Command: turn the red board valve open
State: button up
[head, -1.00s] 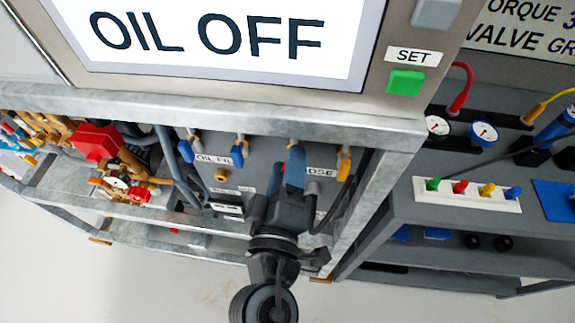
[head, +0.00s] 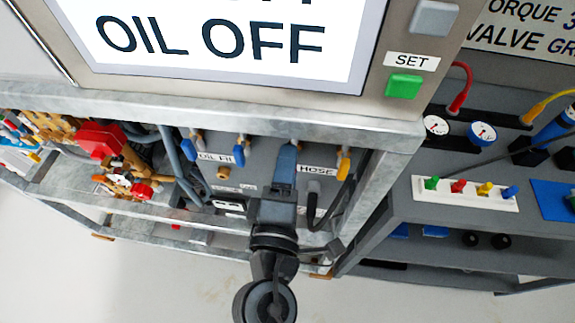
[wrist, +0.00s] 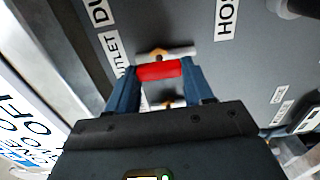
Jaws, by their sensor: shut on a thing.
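The red valve handle (wrist: 159,71) sits on a brass and silver valve body (wrist: 165,54) on the grey panel in the wrist view. My gripper (wrist: 160,76), with its two blue fingers, is shut on the red handle, one finger at each end. The handle lies about level in this view, roughly along the silver fitting behind it. In the head view my gripper (head: 285,162) reaches to the panel under the metal ledge, and its fingers hide the red handle there.
Valves with blue levers (head: 238,154) and one with a yellow lever (head: 343,165) flank my gripper closely. A black hose (head: 322,212) hangs just right. The metal ledge (head: 260,120) runs above. Red-capped brass fittings (head: 101,140) stand left.

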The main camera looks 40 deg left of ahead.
jog(key=o, duration=1)
jog(key=shift+o, duration=0.2)
jog(key=shift+s, duration=0.1)
jog(key=b+v, duration=0.2)
jog(key=v, duration=0.5)
jog(key=shift+s+d, duration=0.2)
jog(key=shift+s, duration=0.1)
jog(key=shift+d+f, duration=0.1)
